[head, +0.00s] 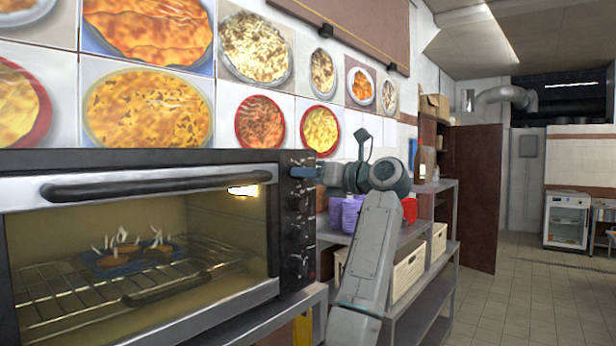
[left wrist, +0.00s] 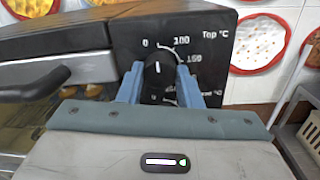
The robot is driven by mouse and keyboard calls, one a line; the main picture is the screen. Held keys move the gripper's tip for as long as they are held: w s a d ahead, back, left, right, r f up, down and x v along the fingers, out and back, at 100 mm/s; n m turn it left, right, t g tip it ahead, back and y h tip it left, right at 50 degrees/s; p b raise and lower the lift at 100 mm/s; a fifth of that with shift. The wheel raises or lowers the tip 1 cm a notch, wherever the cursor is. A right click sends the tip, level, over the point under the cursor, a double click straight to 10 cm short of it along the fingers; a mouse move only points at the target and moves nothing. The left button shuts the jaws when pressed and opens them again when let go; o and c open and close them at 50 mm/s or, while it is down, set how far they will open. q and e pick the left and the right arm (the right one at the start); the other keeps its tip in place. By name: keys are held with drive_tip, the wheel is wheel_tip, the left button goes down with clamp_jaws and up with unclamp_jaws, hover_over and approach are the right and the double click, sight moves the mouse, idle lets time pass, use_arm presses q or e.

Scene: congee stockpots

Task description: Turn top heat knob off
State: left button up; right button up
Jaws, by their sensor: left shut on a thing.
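The top heat knob (left wrist: 159,70) is a black round dial with a white pointer line on the oven's dark control panel (left wrist: 218,55). Printed marks 0, 100, 150 and "Top °C" show around it. Its pointer stands nearly upright, between the 0 and 100 marks. My left gripper (left wrist: 160,82) has one blue finger on each side of the knob and is shut on it. In the head view my left gripper (head: 304,172) reaches the top of the panel and hides the knob. My right gripper is in neither view.
The oven (head: 140,230) has a closed glass door, a lit interior and small flames over food on its rack (head: 60,300). Another knob below is mostly hidden. A metal shelf (head: 440,250) with purple and red containers and crates stands right of the oven. The floor (head: 530,300) beyond is open.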

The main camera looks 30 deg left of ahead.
use_arm(q)
drive_tip(key=shift+f, duration=0.1)
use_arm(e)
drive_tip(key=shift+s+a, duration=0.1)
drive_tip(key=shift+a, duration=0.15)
use_arm(q)
drive_tip(key=o, duration=1)
drive_tip(key=shift+c, duration=0.2)
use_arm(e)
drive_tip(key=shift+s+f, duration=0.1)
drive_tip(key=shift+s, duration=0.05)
use_arm(q)
drive_tip(key=d+b, duration=0.2)
drive_tip(key=d, duration=0.9)
drive_tip(key=shift+s+b, duration=0.15)
drive_tip(key=shift+b, duration=0.2)
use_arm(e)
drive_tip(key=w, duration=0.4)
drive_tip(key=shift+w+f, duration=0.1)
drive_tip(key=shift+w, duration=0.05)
